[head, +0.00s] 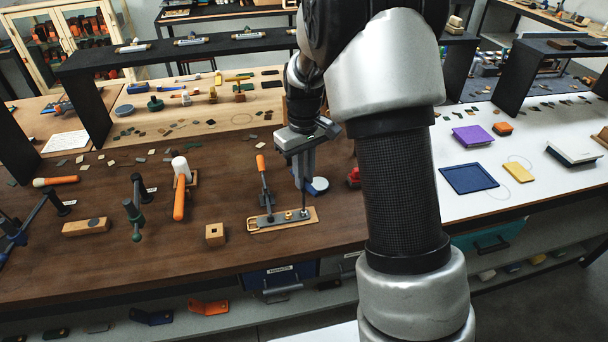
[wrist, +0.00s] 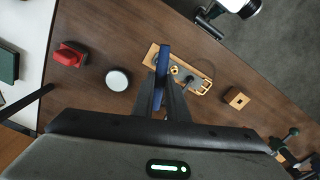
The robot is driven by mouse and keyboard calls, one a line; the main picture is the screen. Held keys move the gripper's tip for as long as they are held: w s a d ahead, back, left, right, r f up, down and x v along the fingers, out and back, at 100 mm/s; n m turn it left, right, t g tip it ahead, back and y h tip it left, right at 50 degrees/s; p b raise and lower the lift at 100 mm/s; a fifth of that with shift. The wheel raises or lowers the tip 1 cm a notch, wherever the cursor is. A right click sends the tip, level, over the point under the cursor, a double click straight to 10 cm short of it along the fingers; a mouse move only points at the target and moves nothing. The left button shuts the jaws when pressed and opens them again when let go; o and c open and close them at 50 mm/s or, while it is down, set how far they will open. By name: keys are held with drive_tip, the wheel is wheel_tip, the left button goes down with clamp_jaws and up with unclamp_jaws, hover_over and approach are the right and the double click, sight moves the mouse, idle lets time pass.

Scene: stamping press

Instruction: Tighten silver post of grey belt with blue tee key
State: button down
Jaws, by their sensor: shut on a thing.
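The grey belt (head: 281,219) lies on a tan base on the brown bench. Its buckle end (wrist: 204,87) shows in the wrist view, with brass-coloured fittings (wrist: 174,70) beside it. My gripper (head: 304,180) points down over the belt's right end in the head view. In the wrist view my gripper (wrist: 163,98) is shut on the blue tee key (wrist: 163,62), whose blue bar lies between the fingers. A thin dark shaft reaches down to the belt's right end in the head view. The silver post is hidden or too small to tell; I cannot tell whether the key sits on it.
An orange-handled lever (head: 262,164) stands just behind the belt. A wooden block with a hole (head: 215,234) lies to the left. A round white-topped piece (wrist: 118,80) and a red item (wrist: 70,54) are near my gripper. The bench's front edge is close to the belt.

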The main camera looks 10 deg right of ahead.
drive_tip(key=shift+f, duration=0.15)
drive_tip(key=shift+f+b, duration=0.6)
drive_tip(key=shift+f, duration=0.25)
